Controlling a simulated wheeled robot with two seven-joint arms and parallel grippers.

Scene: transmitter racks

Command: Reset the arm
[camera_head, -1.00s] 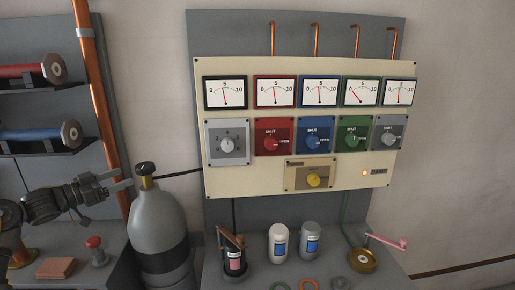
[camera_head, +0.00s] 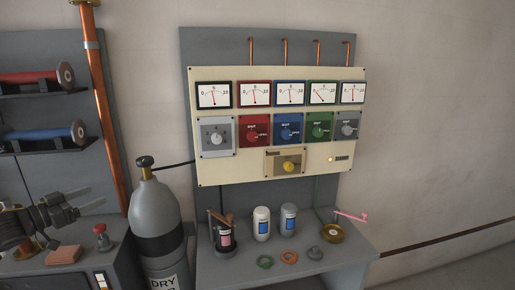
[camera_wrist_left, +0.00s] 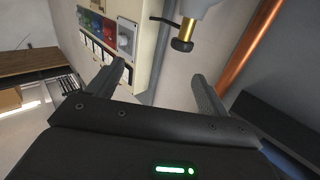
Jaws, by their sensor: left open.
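My left gripper (camera_head: 82,204) is at the left of the head view, above the left bench, with its fingers pointing right. It is open and nothing is between the fingers. In the left wrist view the two fingers (camera_wrist_left: 160,88) stand apart. Beyond them are the cylinder's black knob and brass valve (camera_wrist_left: 185,35) and the control panel (camera_wrist_left: 146,55), seen tilted. In the head view the grey gas cylinder (camera_head: 157,210) stands to the right of the gripper, apart from it. My right gripper is not in view.
The cream panel (camera_head: 222,172) carries several gauges and knobs. The bench below (camera_head: 340,255) holds bottles, coloured rings and a brass dish with a pink handle (camera_head: 332,233). A red button (camera_head: 101,236) and brown block (camera_head: 65,255) sit below the gripper. A copper pipe (camera_head: 108,130) rises behind.

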